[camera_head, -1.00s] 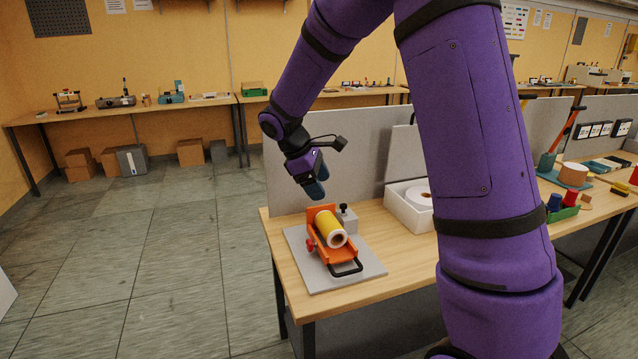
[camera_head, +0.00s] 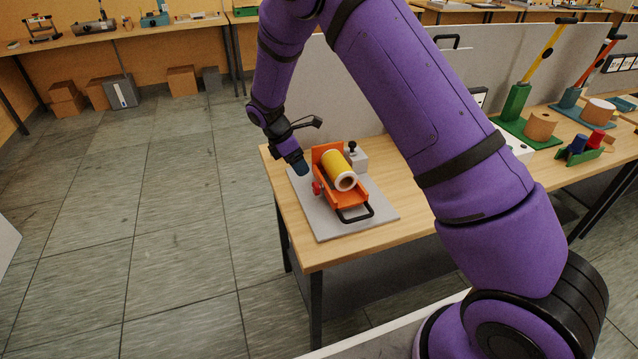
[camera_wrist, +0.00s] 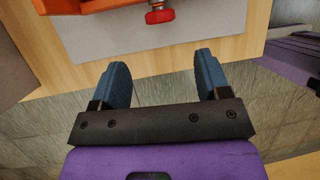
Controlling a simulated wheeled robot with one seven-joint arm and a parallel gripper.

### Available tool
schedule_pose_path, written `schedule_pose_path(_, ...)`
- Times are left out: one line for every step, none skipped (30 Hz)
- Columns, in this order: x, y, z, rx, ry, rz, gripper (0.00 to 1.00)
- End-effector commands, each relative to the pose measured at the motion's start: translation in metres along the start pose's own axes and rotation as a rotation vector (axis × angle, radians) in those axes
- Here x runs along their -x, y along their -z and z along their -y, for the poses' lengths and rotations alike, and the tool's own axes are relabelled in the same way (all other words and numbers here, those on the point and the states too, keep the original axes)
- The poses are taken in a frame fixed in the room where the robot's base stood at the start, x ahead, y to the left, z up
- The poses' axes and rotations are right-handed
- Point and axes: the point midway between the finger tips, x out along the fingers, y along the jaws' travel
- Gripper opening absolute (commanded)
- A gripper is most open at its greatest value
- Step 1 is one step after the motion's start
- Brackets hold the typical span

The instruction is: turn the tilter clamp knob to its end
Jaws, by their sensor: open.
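The tilter is an orange cradle (camera_head: 343,196) with a black loop handle, standing on a grey base plate (camera_head: 325,226) and holding a yellow roll (camera_head: 338,168). The red clamp knob (camera_head: 317,188) is on the cradle's left side. In the wrist view the red knob (camera_wrist: 159,15) shows at the top, beyond and between the fingertips. My gripper (camera_head: 301,168) is left of the cradle, close to the knob. In the wrist view my gripper (camera_wrist: 160,68) has its two blue fingers wide apart with nothing between them. The fingers do not touch the knob.
A grey block with a black knob (camera_head: 355,157) stands behind the cradle. The wooden table (camera_head: 395,232) has a grey divider (camera_head: 325,100) at its back. Green holders with blue and red pieces (camera_head: 583,150) stand to the right. Open floor lies left of the table.

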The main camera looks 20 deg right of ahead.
Motion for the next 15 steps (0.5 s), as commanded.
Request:
schedule_pose_path(-0.006,0.000,0.000,-0.001,0.002,0.001,0.70)
schedule_pose_path(-0.010,0.000,0.000,-0.001,0.002,0.001,0.70)
schedule_pose_path(-0.016,-0.001,0.001,-0.001,0.003,0.001,0.70)
schedule_pose_path(-0.021,-0.001,0.001,-0.001,0.004,0.001,0.70)
schedule_pose_path(-0.026,-0.001,0.001,-0.001,0.004,0.001,0.70)
schedule_pose_path(-0.033,0.000,0.001,-0.001,0.004,0.001,0.70)
schedule_pose_path(-0.039,0.000,0.001,-0.001,0.005,0.001,0.70)
schedule_pose_path(-0.045,0.000,0.001,-0.002,0.005,0.001,0.70)
schedule_pose_path(-0.052,-0.001,0.001,-0.002,0.005,0.002,0.70)
schedule_pose_path(-0.057,-0.001,0.001,-0.003,0.004,0.001,0.70)
schedule_pose_path(-0.062,-0.001,0.001,-0.003,0.004,0.001,0.70)
schedule_pose_path(-0.069,-0.001,0.001,-0.002,0.004,0.001,0.70)
schedule_pose_path(-0.073,-0.001,0.001,-0.003,0.003,0.001,0.70)
schedule_pose_path(-0.077,-0.001,0.001,-0.003,0.003,0.001,0.70)
schedule_pose_path(-0.082,-0.001,0.001,-0.003,0.003,0.001,0.70)
